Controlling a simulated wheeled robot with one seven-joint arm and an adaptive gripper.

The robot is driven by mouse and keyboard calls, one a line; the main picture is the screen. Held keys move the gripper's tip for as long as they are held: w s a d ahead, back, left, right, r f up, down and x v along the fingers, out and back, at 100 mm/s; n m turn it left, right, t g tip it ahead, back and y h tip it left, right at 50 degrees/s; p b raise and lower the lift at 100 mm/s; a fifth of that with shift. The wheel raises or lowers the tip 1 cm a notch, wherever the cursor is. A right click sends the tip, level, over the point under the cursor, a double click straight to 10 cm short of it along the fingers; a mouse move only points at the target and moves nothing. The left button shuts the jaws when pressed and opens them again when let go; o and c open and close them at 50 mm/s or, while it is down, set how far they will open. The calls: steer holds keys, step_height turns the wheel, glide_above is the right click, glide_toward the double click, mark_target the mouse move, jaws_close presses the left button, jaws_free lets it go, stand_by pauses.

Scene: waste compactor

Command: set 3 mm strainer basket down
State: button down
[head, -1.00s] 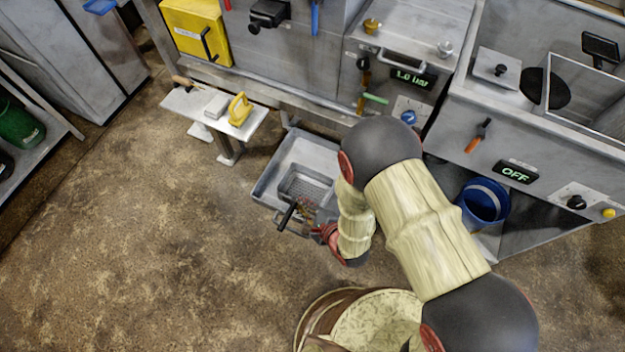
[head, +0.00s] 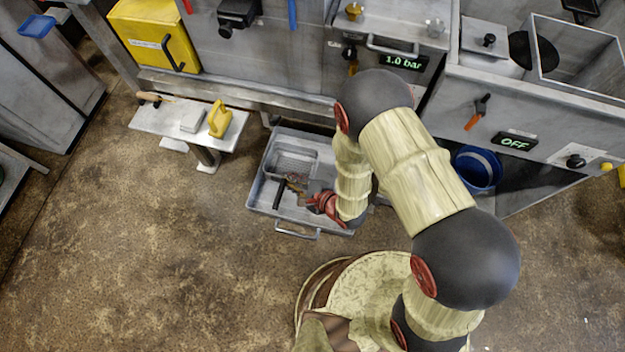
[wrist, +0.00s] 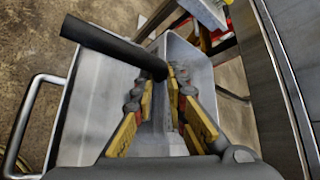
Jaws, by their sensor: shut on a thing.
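The strainer basket (head: 292,162) is a grey mesh basket. In the head view it lies within the outline of the grey floor tray (head: 262,200), toward its far side; I cannot tell whether it touches the tray bottom. Its black handle (head: 279,195) points toward the tray's near left. My gripper (head: 297,187) is over the tray, shut on the handle. In the wrist view the dark handle (wrist: 110,45) runs to the yellow-padded fingertips of my gripper (wrist: 157,80), with tray walls below. The basket's mesh is not clear there.
A small bench (head: 160,120) with a yellow-handled tool (head: 220,118) stands left of the tray. A blue bucket (head: 478,170) stands to the right, under the machine reading OFF. The tray has a front bar handle (head: 297,232). Floor to the left is clear.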

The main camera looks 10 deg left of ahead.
steer(key=w+d+f+b, duration=0.1)
steer(key=w+d+f, duration=0.1)
steer(key=w+d+f+b, duration=0.1)
steer(key=d+f, duration=0.1)
steer(key=f, duration=0.1)
steer(key=w+d+f+b, duration=0.1)
steer(key=w+d+f, duration=0.1)
steer(key=shift+w+d+f+b, duration=0.15)
steer(key=shift+w+d+b, duration=0.05)
steer(key=shift+w+b, duration=0.15)
step_height(320, 180, down, 4)
steer(key=shift+w+d+r+b, duration=0.15)
steer(key=shift+r+b, duration=0.05)
steer(key=shift+b, duration=0.95)
steer(key=c, duration=1.8)
jaws_free()
steer(key=shift+r, duration=0.1)
steer(key=p+v, duration=0.4)
steer(key=v, duration=0.8)
